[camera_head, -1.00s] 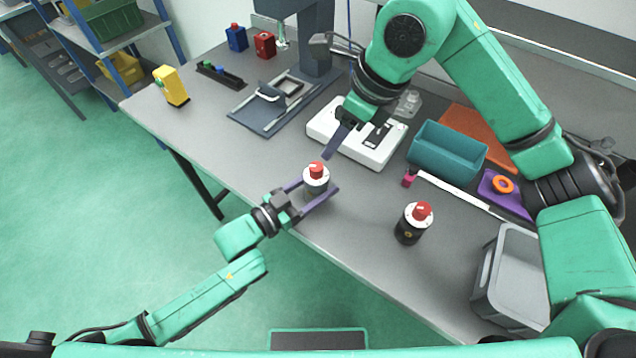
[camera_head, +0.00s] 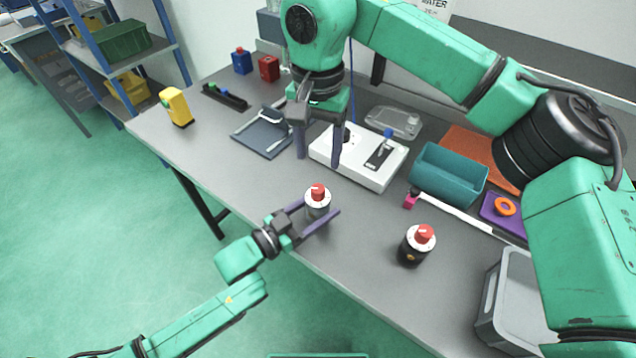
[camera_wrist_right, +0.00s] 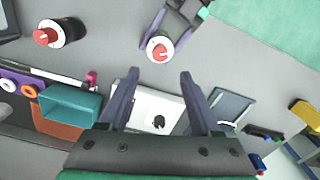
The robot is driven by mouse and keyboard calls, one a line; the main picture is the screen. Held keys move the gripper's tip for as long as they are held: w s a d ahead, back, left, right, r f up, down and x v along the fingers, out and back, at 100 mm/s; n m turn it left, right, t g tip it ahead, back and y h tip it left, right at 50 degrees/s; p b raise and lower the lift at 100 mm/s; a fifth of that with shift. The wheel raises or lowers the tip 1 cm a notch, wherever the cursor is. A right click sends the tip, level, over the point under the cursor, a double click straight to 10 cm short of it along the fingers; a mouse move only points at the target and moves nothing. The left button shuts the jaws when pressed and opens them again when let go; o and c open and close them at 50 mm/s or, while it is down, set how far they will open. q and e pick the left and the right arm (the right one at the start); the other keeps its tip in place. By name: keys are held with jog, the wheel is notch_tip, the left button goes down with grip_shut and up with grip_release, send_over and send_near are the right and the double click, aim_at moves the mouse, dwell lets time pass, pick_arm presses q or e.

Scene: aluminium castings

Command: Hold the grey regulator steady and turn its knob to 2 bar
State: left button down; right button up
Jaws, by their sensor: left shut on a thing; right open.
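The grey regulator (camera_head: 317,206) stands upright near the table's front edge, with a white dial and a red knob (camera_head: 318,191) on top. My left gripper (camera_head: 320,216) is shut around its body from the left. My right gripper (camera_head: 319,146) is open and empty, fingers pointing down above the white device, behind the regulator. In the right wrist view, its two fingers (camera_wrist_right: 158,88) are spread, and the regulator's red knob (camera_wrist_right: 159,53) lies beyond their tips. The dial marks are too small to read.
A second, black regulator (camera_head: 416,247) with a red knob stands to the right. A white device (camera_head: 365,172), a teal bin (camera_head: 450,175) and a grey bin (camera_head: 513,292) stand on the table. Table around the held regulator is clear.

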aim_at(318, 188)
notch_tip(318, 188, down, 10)
jog(key=shift+r, duration=0.1)
grip_shut()
